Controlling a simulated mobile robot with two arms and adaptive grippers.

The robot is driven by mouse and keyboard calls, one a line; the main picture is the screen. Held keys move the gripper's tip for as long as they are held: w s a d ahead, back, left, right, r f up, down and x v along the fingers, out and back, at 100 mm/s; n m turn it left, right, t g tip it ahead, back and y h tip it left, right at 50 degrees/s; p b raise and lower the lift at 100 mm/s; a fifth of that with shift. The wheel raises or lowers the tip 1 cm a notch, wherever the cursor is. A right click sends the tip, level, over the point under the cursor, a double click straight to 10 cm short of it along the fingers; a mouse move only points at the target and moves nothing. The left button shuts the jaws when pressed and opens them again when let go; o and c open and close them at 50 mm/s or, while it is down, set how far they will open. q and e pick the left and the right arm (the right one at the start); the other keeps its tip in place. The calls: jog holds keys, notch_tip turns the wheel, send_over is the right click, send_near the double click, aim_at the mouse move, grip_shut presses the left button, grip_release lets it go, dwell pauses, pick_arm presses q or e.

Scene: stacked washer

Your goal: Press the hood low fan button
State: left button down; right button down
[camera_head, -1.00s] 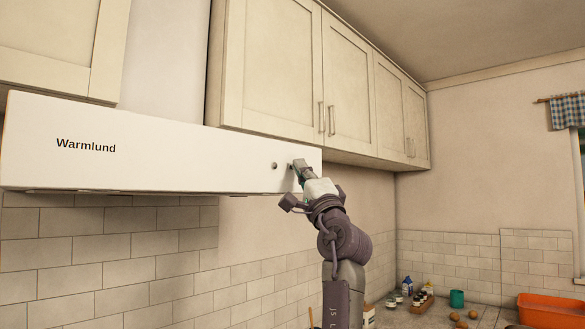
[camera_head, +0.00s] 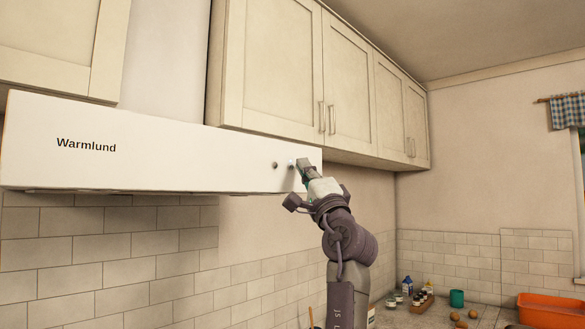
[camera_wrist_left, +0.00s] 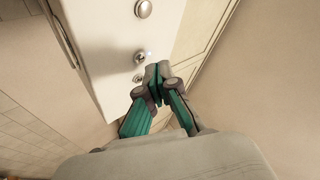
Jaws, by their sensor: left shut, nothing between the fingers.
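The white range hood (camera_head: 180,150) carries the word "Warmlund" and a row of small round buttons near its right end. One button (camera_head: 275,165) shows clear of my gripper. A second button (camera_head: 291,164), closer to the gripper, has a small bluish-white light beside it. My left gripper (camera_head: 302,165) is shut and empty, just right of the lit button. In the left wrist view, several round metal buttons line the hood face, and the lit one (camera_wrist_left: 140,57) sits left of the shut fingertips (camera_wrist_left: 157,71). Another button (camera_wrist_left: 138,78) is close beside the fingers. Contact cannot be told. My right gripper is not in view.
Cream wall cabinets (camera_head: 270,65) hang above and to the right of the hood. Below, on the counter, are small bottles, a green cup (camera_head: 457,298) and an orange basin (camera_head: 550,310). The space right of the hood's end is open.

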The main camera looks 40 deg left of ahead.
pick_arm(q)
jog(key=d, duration=0.6)
jog(key=shift+s, duration=0.2)
dwell(0.4)
